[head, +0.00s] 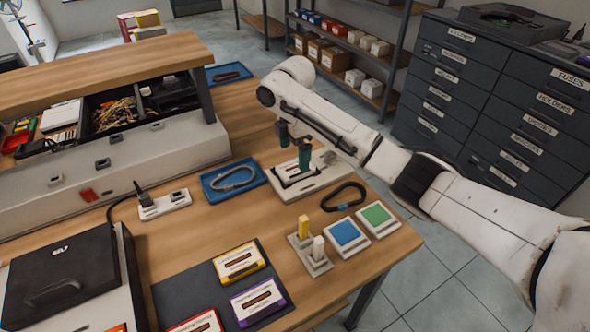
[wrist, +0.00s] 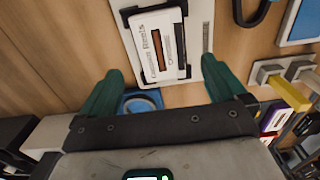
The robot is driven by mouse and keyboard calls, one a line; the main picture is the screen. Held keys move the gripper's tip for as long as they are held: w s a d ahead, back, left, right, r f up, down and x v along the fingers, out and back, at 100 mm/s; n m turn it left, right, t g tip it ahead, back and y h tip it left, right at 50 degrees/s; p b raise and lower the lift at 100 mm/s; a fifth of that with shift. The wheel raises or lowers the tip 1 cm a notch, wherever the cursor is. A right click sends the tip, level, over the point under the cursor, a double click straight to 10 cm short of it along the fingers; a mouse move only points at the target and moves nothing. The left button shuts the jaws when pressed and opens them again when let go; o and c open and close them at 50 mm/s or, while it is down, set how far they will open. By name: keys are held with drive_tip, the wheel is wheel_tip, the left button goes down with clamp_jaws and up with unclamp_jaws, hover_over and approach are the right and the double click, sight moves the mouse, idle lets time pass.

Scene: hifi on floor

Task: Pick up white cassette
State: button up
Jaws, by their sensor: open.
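The white cassette (wrist: 156,45) lies on a pale holder plate (wrist: 116,5) with black corner clips. It shows clearly in the wrist view, with a brown label window and printed text. In the head view my arm and fingers partly cover it on the holder plate (head: 322,181) near the table's right edge. My gripper (wrist: 162,70) has dark green fingers that are open, one on each side of the cassette's near end, and holds nothing. In the head view the gripper (head: 295,148) is just over the holder plate; its exact height above the cassette is unclear.
A blue tray with a grey ring (head: 234,178) lies left of the holder plate. A black carabiner (head: 343,197), blue pad (head: 345,233), green pad (head: 376,215) and a slotted block (head: 313,262) are nearer. Other cassettes (head: 239,262) lie on a dark mat. Drawers stand right.

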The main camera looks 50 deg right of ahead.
sight(296, 168)
drive_tip(key=shift+s+d+f+p, duration=0.15)
drive_tip(key=shift+f+p, duration=0.15)
drive_tip(key=shift+f, duration=2.3)
drive_tip(key=c, duration=1.2)
drive_tip(key=shift+c, duration=0.2)
drive_tip(key=shift+r, duration=0.15)
